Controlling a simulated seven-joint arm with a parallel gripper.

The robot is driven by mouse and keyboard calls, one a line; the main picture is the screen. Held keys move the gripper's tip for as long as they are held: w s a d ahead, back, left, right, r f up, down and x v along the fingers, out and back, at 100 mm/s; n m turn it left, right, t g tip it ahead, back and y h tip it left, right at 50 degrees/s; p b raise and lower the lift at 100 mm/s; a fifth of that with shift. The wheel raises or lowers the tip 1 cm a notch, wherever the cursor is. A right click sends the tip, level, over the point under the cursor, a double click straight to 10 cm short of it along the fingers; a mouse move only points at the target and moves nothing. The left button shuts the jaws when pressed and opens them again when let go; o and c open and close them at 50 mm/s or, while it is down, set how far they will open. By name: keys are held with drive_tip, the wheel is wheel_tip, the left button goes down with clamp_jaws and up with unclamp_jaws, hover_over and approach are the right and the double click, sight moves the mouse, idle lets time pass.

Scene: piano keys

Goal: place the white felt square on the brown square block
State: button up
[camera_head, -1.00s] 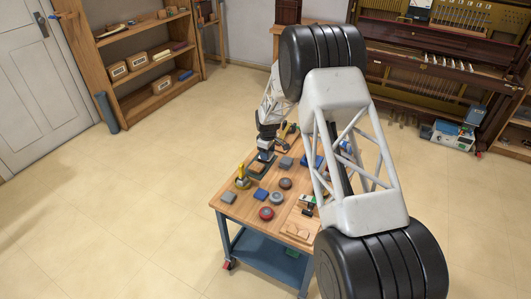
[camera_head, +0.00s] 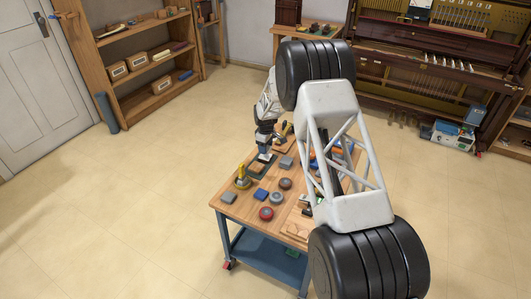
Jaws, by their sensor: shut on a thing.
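My gripper (camera_head: 265,149) is at the far left part of the wooden workbench top, above a dark flat tray (camera_head: 257,170). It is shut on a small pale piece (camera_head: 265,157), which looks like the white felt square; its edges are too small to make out. A light brown blocky piece (camera_head: 297,231) lies on a wooden board at the front right of the bench, partly hidden by my arm. I cannot tell whether it is the brown square block. My gripper is well apart from it.
On the bench top (camera_head: 238,208) stand a yellow-topped item (camera_head: 242,176), a grey block (camera_head: 229,198), a blue block (camera_head: 261,194), a red-rimmed round piece (camera_head: 266,213) and other round pieces. My large arm links hide the bench's right side.

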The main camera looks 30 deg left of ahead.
sight(266, 156)
drive_tip(key=shift+f, duration=1.7)
drive_tip(key=shift+f, duration=0.15)
drive_tip(key=o, duration=0.9)
drive_tip(key=shift+r, duration=6.15)
